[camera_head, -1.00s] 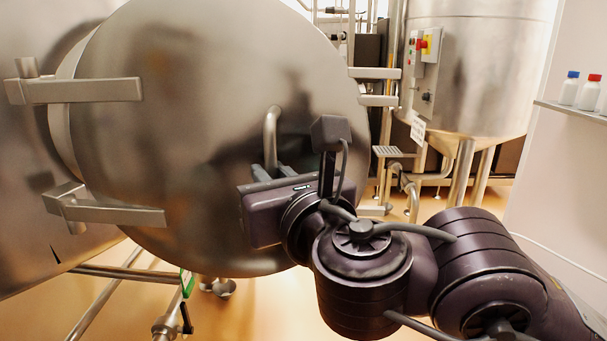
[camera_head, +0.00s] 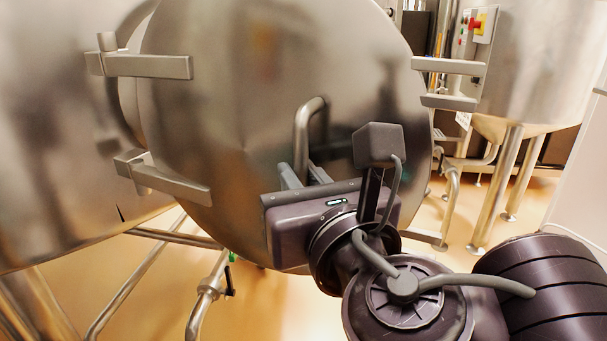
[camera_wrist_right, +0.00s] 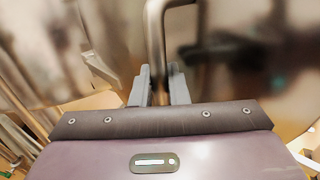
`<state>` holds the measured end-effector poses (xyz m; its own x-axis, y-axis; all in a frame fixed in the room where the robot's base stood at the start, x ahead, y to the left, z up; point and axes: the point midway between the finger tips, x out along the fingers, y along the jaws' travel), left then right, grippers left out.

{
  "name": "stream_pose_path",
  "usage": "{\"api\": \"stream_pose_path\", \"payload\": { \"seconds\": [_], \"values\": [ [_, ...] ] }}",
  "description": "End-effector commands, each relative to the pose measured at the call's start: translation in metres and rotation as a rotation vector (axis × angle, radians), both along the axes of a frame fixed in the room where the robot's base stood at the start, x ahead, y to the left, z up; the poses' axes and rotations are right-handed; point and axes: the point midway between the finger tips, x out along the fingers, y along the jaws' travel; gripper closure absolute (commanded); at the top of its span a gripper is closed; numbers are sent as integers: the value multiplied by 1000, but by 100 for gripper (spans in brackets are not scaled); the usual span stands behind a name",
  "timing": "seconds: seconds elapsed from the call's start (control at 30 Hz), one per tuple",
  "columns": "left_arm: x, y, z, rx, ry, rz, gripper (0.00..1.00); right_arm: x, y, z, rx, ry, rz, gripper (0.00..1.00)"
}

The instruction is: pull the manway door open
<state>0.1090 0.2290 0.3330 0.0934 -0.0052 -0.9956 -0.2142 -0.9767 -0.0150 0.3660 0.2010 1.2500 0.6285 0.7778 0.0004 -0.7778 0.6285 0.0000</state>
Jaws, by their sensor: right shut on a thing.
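The manway door (camera_head: 235,110) is a large round brushed-steel disc filling the middle of the head view, with two hinge straps (camera_head: 150,66) on its left side. Its handle (camera_head: 304,130) is a bent steel bar on the door's right half. My right gripper (camera_head: 304,176) is shut on the lower part of this handle, and my wrist hides the door's lower right. In the right wrist view the handle (camera_wrist_right: 154,40) runs down between the gripper's fingers (camera_wrist_right: 160,86). I cannot tell how far the door stands from its frame. My left gripper is not in view.
Two steel brackets (camera_head: 450,67) stick out at the door's right edge. A steel tank (camera_head: 535,75) on legs with a control box (camera_head: 480,24) stands behind at the right. Pipes (camera_head: 140,275) run below the door at the left. Some orange floor (camera_head: 290,305) is clear.

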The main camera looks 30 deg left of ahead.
Motion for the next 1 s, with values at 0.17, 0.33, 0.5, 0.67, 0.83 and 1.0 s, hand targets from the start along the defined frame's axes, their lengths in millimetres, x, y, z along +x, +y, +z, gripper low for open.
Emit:
{"api": "stream_pose_path", "payload": {
  "seconds": [0.17,0.33,0.5,0.67,0.83,1.0],
  "values": [
    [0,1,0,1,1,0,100,0,0,1,1,0,-1,68],
    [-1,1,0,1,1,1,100,1,0,0,1,1,-1,68],
    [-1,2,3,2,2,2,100,-3,-5,2,1,2,0,68],
    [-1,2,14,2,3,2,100,-19,-24,4,2,0,0,68],
    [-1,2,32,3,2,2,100,-37,-46,5,1,1,1,68],
    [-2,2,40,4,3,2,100,-47,-59,2,1,2,-1,68]
  ]
}}
